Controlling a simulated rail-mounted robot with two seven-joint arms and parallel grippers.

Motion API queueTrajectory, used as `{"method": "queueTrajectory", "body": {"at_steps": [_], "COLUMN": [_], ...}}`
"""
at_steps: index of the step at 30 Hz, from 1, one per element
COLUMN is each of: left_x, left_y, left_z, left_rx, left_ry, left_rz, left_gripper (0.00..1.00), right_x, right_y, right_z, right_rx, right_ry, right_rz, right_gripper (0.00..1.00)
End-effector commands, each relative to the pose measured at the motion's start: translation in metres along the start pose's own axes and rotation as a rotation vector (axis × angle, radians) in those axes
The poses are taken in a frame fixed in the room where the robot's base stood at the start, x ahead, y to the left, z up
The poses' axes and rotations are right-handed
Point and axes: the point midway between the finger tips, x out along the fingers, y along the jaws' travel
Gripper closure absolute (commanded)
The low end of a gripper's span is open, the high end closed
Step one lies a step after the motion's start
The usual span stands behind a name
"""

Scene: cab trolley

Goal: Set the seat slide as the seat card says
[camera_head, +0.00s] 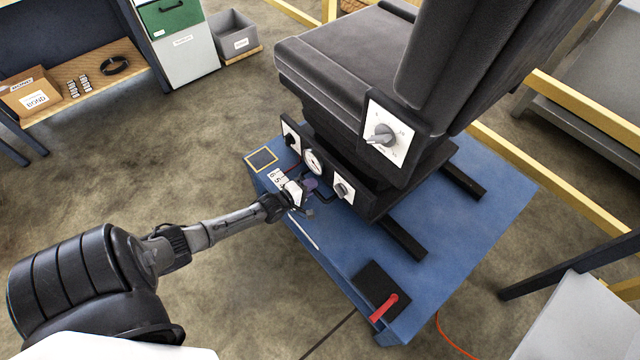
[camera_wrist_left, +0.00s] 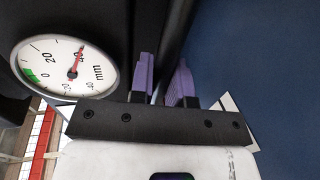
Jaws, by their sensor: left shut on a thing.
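The dark grey seat (camera_head: 345,70) stands on black rails on a blue trolley platform (camera_head: 440,255). A round mm gauge (camera_head: 314,162) sits on the black panel under the seat; in the left wrist view the gauge (camera_wrist_left: 65,67) has a red needle pointing up and right near a 40 mark, away from its green band. My left gripper (camera_head: 308,186) is at the panel's front; its purple fingers (camera_wrist_left: 165,85) are shut on a dark bar below the seat. The bar is mostly hidden. A white card with large print (camera_head: 276,178) lies beside the gripper, too small to read. My right gripper is not in view.
A dial knob (camera_head: 383,135) is on the seat's side and a smaller knob (camera_head: 341,189) on the panel. A red lever (camera_head: 384,308) is at the platform's near corner. Yellow rails (camera_head: 585,120) run behind. A workbench with boxes (camera_head: 33,92) stands left; the floor between is clear.

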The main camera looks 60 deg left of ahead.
Motion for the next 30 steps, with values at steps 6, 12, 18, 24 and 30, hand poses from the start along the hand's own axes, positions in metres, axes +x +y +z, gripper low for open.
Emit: {"method": "queueTrajectory", "body": {"at_steps": [6,12,18,24,30], "left_x": [0.002,0.002,0.002,-0.009,-0.045], "left_y": [0.002,0.002,0.001,0.004,0.005], "left_z": [0.004,0.003,0.003,0.003,0.002], "left_rx": [0.002,0.002,0.002,0.001,0.001], "left_ry": [-0.007,-0.006,-0.005,-0.006,-0.005], "left_rz": [0.009,0.007,0.006,0.005,0.002], "left_gripper": [0.79,0.6,0.59,0.59,0.59], "right_x": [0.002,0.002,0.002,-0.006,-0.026], "right_y": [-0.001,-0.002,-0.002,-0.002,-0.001], "right_z": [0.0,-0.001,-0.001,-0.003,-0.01], "right_rx": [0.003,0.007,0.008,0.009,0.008], "right_ry": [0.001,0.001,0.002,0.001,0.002], "right_rz": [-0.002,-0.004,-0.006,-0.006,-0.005], "right_gripper": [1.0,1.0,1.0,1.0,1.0]}}
